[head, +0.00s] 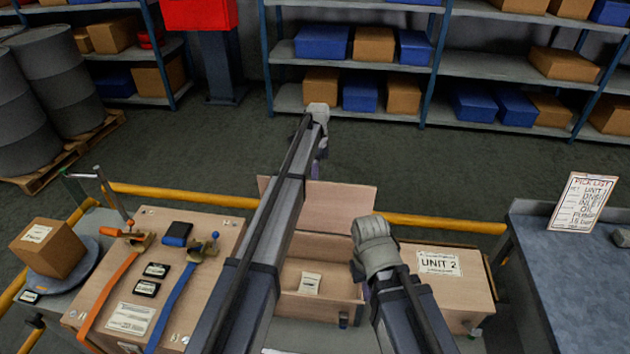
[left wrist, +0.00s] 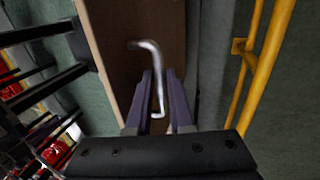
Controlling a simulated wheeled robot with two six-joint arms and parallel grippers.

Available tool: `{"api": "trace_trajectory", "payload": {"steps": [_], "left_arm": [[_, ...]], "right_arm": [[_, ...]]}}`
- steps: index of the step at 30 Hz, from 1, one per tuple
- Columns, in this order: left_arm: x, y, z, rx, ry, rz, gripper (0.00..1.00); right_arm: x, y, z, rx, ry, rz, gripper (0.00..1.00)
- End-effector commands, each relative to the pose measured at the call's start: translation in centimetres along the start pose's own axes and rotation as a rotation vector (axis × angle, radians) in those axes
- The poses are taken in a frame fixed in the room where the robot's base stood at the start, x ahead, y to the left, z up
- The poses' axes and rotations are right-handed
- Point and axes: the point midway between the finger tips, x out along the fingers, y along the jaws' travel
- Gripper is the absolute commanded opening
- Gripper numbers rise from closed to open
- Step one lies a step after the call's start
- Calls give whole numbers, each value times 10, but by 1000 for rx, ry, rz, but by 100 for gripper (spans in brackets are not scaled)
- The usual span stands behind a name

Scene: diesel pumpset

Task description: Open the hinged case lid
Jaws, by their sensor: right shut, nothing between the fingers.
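The wooden case (head: 335,311) stands in the middle of the head view, its inside visible with a pale label (head: 310,283) in it. Its lid (head: 338,205) stands raised at the back. My left gripper (head: 321,150) is beyond and above the lid's top edge, partly hidden by my own arm. In the left wrist view, its fingers (left wrist: 160,75) stand apart on either side of a bent metal handle (left wrist: 152,48), with small gaps, in front of a brown panel (left wrist: 115,25). My right gripper (head: 367,292) is shut and empty over the case's right side.
A wooden box marked UNIT 2 (head: 466,285) stands close on the right. A strapped crate (head: 195,235) is on the left. A yellow rail (head: 170,194) runs behind, also seen in the left wrist view (left wrist: 262,75). Open floor lies beyond it.

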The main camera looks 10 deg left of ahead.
Motion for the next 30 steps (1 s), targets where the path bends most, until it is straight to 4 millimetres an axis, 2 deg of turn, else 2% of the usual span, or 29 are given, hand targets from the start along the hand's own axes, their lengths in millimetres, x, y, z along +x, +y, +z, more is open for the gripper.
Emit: {"api": "trace_trajectory", "payload": {"steps": [1,6,19,23,30], "left_arm": [[0,0,0,0,0,0,27],[0,0,0,1,0,1,45],[-8,1,0,1,0,1,45],[-19,1,0,1,0,1,45],[-52,1,0,1,0,1,45]], "right_arm": [[0,0,0,0,0,0,0],[0,0,0,0,0,0,0],[-7,1,0,0,0,0,0],[-19,2,1,0,0,0,0],[-49,5,3,0,0,0,0]]}}
